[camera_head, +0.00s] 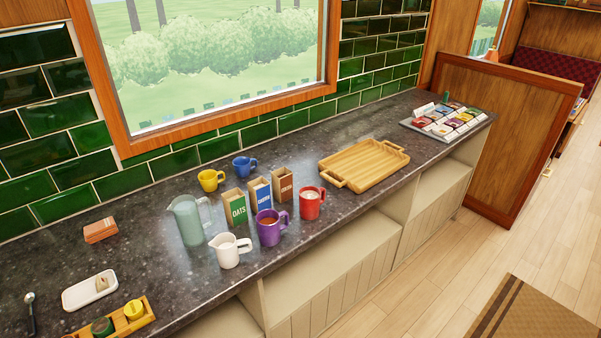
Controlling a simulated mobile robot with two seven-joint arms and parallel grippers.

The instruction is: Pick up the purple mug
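The purple mug (269,230) stands upright on the dark stone counter (163,259), near its front edge. It holds a brown liquid, and its handle points to the right. A white jug (229,252) stands close on its left and a red mug (310,204) on its right. Small boxes stand right behind it, the blue-labelled one (260,193) nearest. Neither of my grippers shows in this view.
A green-grey pitcher (187,221), a yellow mug (211,180) and a blue mug (245,166) stand further back and left. A wooden tray (362,166) lies to the right. A white dish (89,291) lies at the left. The counter between the tray and the packet rack (444,119) is clear.

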